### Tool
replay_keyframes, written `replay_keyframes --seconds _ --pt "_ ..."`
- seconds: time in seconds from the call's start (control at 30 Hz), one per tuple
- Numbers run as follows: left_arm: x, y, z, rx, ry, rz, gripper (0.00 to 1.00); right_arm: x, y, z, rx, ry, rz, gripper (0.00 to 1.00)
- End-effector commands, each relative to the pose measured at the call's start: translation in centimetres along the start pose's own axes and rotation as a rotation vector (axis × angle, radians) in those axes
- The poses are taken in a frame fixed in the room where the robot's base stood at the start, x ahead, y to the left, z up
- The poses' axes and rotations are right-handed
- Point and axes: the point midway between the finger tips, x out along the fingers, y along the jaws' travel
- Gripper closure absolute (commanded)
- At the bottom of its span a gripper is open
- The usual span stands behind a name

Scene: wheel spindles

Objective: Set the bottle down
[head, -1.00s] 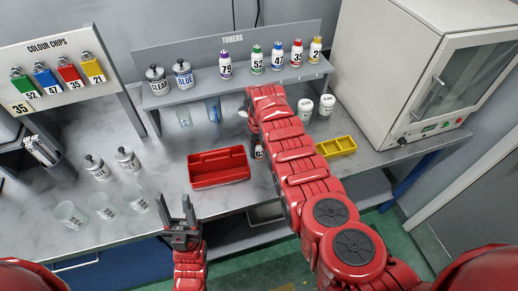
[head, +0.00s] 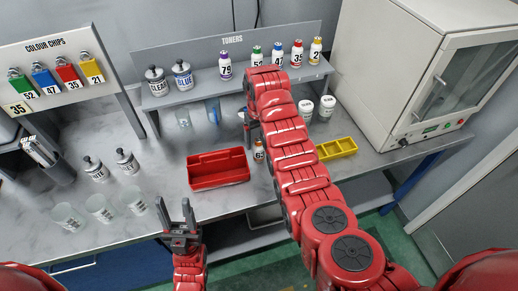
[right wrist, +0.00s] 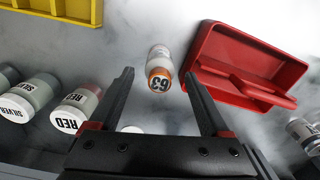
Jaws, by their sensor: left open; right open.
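The bottle (head: 259,155), small and white with an orange band and the number 63, stands on the bench just right of the red tray. It also shows in the right wrist view (right wrist: 160,66), ahead of the open fingers with clear gaps on both sides. My right gripper (right wrist: 159,76) is open and empty. In the head view it is mostly hidden by my right arm, above and behind the bottle. My left gripper (head: 187,208) is open and empty, pointing up at the front edge of the bench.
The red tray (head: 218,181) lies left of the bottle and the yellow tray (head: 337,149) to its right. Silver and red jars (right wrist: 78,105) stand nearby. Numbered toner bottles stand on the rear shelf (head: 240,84). Glass beakers (head: 100,209) stand at the left front.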

Motion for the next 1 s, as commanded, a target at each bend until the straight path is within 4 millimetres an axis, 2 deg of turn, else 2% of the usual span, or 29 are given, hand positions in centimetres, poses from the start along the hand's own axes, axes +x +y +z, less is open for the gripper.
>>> replay_keyframes --seconds 0.03,0.13,0.2,0.3,1.0 --pt "-1.0 0.1 0.2 0.0 0.0 0.0 0.51 -0.8 0.0 -0.3 0.0 0.009 0.001 0.19" --pt "-1.6 0.1 0.3 0.0 0.0 0.0 0.51 -3.0 0.0 -0.2 0.0 0.011 0.002 0.19" --pt "0.2 0.0 0.0 0.0 0.001 0.0 0.51 -4.9 0.0 -0.1 0.0 0.003 0.002 0.19" --pt "0.6 0.0 -0.1 0.0 0.001 0.0 0.51 -5.7 0.0 -0.1 0.001 0.002 0.002 0.19" --pt "0.6 0.0 -0.1 0.0 0.0 0.0 0.51 -5.9 0.0 0.0 0.001 0.001 0.0 0.19"
